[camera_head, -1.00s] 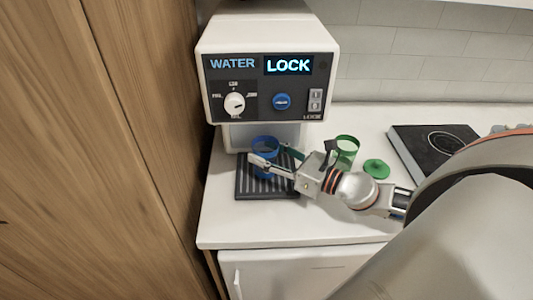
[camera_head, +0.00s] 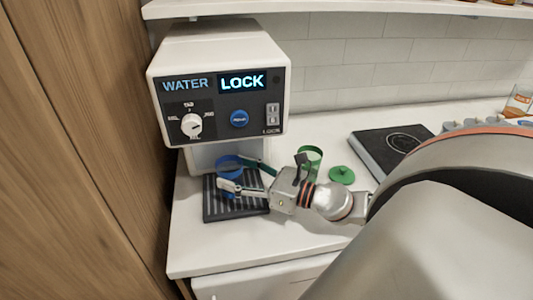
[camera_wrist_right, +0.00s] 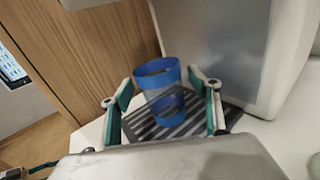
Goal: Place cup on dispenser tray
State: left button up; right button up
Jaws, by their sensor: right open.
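The blue see-through cup (camera_head: 229,167) stands upright on the black ribbed dispenser tray (camera_head: 222,212), under the front of the white water dispenser (camera_head: 215,75). The cup also shows in the right wrist view (camera_wrist_right: 158,82), with the tray (camera_wrist_right: 178,128) below it. My right gripper (camera_head: 246,174) reaches in from the right at the cup. In the wrist view its two fingers (camera_wrist_right: 163,105) are spread, one on each side of the cup, with gaps visible. The lower part of the cup is partly hidden by a finger in the head view. My left gripper is not in view.
A green cup (camera_head: 310,158) and a green lid (camera_head: 341,175) are on the white counter right of my right gripper. A black hot plate (camera_head: 388,150) lies farther right. A wooden panel (camera_head: 80,150) stands close on the left. The front counter is clear.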

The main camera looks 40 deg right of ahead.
jog(key=b+v, duration=0.5)
jog(key=v, duration=0.3)
jog(key=shift+f, duration=0.2)
jog(key=shift+s+d, duration=0.25)
jog(key=shift+s, duration=0.1)
jog(key=shift+s+d+r+b, duration=0.2)
jog(key=shift+s+b, duration=0.25)
jog(key=shift+s, duration=0.2)
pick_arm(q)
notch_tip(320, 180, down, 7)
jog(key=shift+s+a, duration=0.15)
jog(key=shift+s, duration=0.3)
pick_arm(e)
jog(key=shift+s, duration=0.1)
